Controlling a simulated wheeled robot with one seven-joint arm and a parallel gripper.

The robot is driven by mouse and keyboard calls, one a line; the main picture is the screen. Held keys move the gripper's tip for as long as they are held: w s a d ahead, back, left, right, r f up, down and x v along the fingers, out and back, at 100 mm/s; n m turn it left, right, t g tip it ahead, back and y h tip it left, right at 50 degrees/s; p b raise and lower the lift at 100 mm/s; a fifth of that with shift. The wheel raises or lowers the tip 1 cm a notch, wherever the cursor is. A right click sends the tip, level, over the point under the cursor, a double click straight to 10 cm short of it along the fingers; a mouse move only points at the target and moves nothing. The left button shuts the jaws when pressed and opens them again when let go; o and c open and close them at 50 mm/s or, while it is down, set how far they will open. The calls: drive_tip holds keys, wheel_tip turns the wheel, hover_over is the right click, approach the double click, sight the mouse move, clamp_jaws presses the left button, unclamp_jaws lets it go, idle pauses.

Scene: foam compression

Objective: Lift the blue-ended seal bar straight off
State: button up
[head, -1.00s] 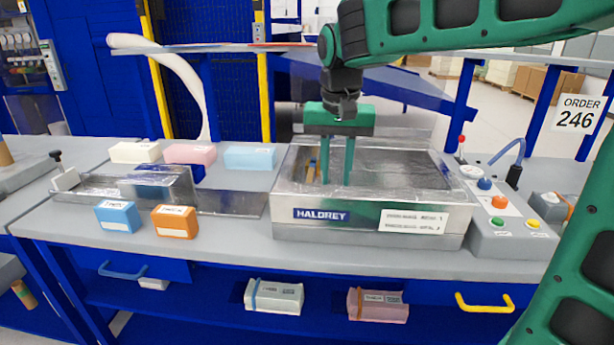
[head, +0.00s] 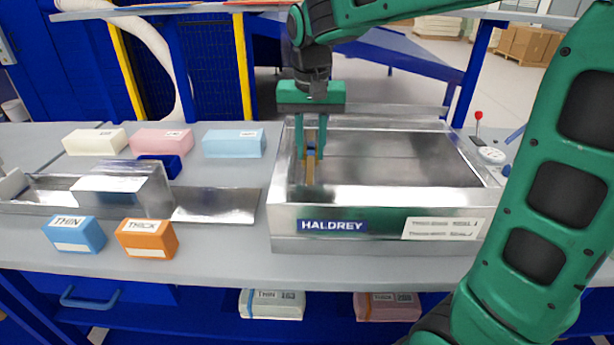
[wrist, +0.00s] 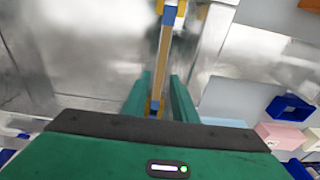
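The seal bar (head: 310,170) is a thin tan bar with blue ends. It lies along the left side inside the open metal chamber of the HALDREY machine (head: 400,196). In the wrist view the bar (wrist: 164,50) runs up the picture, with a blue end at the top and blue near my fingers. My gripper (head: 311,156) points down into the chamber over the bar. Its two green fingers stand apart, one on each side of the bar, with gaps visible in the wrist view (wrist: 158,82). The bar's seat is partly hidden.
A blue THIN block (head: 74,236) and an orange THICK block (head: 147,240) stand left of the machine. Cream, pink and light blue foam blocks (head: 234,143) sit behind. The chamber's raised walls surround the bar. A control panel with a red-topped lever (head: 479,117) is at right.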

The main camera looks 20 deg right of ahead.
sight(310, 173)
drive_tip(key=shift+w+f, duration=0.2)
drive_tip(key=shift+f, duration=1.4)
drive_tip(key=shift+w+f, duration=0.15)
drive_tip(key=shift+f, duration=1.45)
drive_tip(key=shift+c, duration=0.6)
clamp_jaws()
